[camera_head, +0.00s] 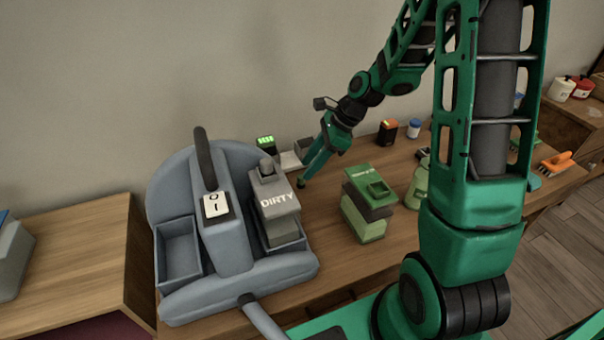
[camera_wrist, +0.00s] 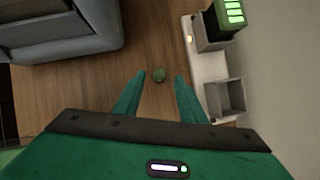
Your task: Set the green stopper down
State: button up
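In the head view my gripper (camera_head: 306,174) points down to the left, between the grey machine and the wall-side tray.
A grey machine (camera_head: 240,235) with a "DIRTY" container (camera_head: 280,200) stands left of my gripper. A grey tray (camera_wrist: 205,75) with a green-lit block (camera_wrist: 229,13) lies right in the wrist view. A green-topped container (camera_head: 370,185) stands right. Bare table (camera_head: 325,200) lies between.

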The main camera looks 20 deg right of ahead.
jog(key=v, duration=0.6)
jog(key=shift+r, duration=0.2)
jog(key=s+r+n+t+h, duration=0.3)
jog(key=s+r+n+h, duration=0.5)
jog(key=n, duration=1.3)
jog(key=s+d+m, duration=0.1)
jog(key=s+d, duration=0.1)
jog(key=s, duration=0.1)
jog(key=s+d+g+y, duration=0.1)
jog(key=s+d, duration=0.1)
jog(key=s, duration=0.2)
jog(key=s+d+m+g, duration=0.1)
jog(key=s+d, duration=0.2)
jog(key=shift+s+d+f+m+y, duration=0.1)
jog(key=shift+s+f+m+y, duration=0.05)
jog(key=shift+s+m+y, duration=0.2)
jog(key=s+d+m+g, duration=0.3)
jog(key=s+d, duration=0.1)
jog(key=s, duration=0.6)
jog(key=shift+f+y, duration=0.35)
jog(key=shift+f, duration=0.05)
